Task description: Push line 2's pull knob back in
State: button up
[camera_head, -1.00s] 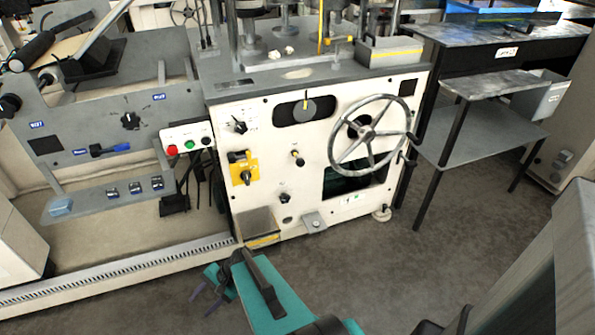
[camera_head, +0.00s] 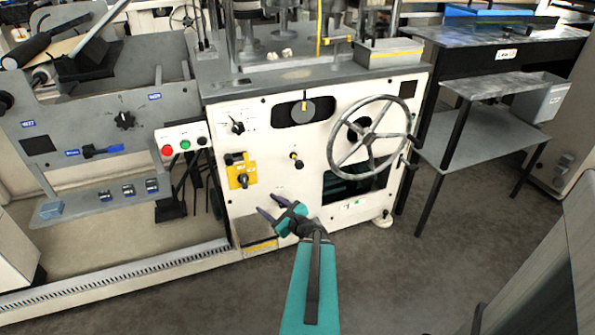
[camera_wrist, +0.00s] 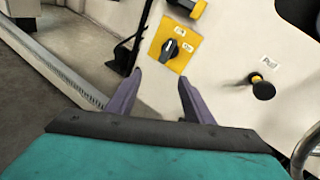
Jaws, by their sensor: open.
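A black pull knob (camera_head: 297,162) stands on the white machine front, left of the handwheel, with a brass-coloured part showing between it and the panel. In the wrist view the knob (camera_wrist: 263,90) is right of the fingers, below a small label that seems to read "Pull". I cannot read a line number there. My gripper (camera_head: 266,203) is open and empty, low in front of the panel, below and left of the knob and apart from it. In the wrist view the fingertips (camera_wrist: 160,76) appear just below a yellow switch plate (camera_wrist: 173,45).
The spoked handwheel (camera_head: 372,136) sticks out right of the knob. The yellow plate with a black rotary switch (camera_head: 242,176) is to its left, and a red and green button box (camera_head: 184,144) is farther left. A grey shelf table (camera_head: 480,135) stands right. The floor in front is clear.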

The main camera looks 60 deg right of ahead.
aim_at(299, 164)
jog(key=s+d+r+m+h, duration=0.2)
jog(key=s+d+m+h, duration=0.1)
jog(key=s+d, duration=0.2)
jog(key=s+d+r+m+g+h+b, duration=0.1)
jog(key=s+d+r+m+h, duration=0.2)
jog(key=s+d, duration=0.3)
jog(key=shift+d+m, duration=0.75)
jog(key=shift+m, duration=0.05)
jog(key=shift+w+f+b, duration=0.1)
jog(key=shift+w+b, duration=0.05)
jog(key=shift+b, duration=0.25)
jog(key=b+x, duration=0.3)
jog(key=b, duration=0.1)
jog(key=shift+f, duration=0.1)
jog(key=b+x, duration=0.2)
jog(key=b, duration=0.6)
jog(key=shift+d+b, duration=0.1)
jog(key=shift+b, duration=0.25)
jog(key=shift+w+d, duration=0.1)
jog(key=shift+w+d+b, duration=0.2)
jog(key=shift+w+b, duration=0.1)
jog(key=shift+b, duration=0.75)
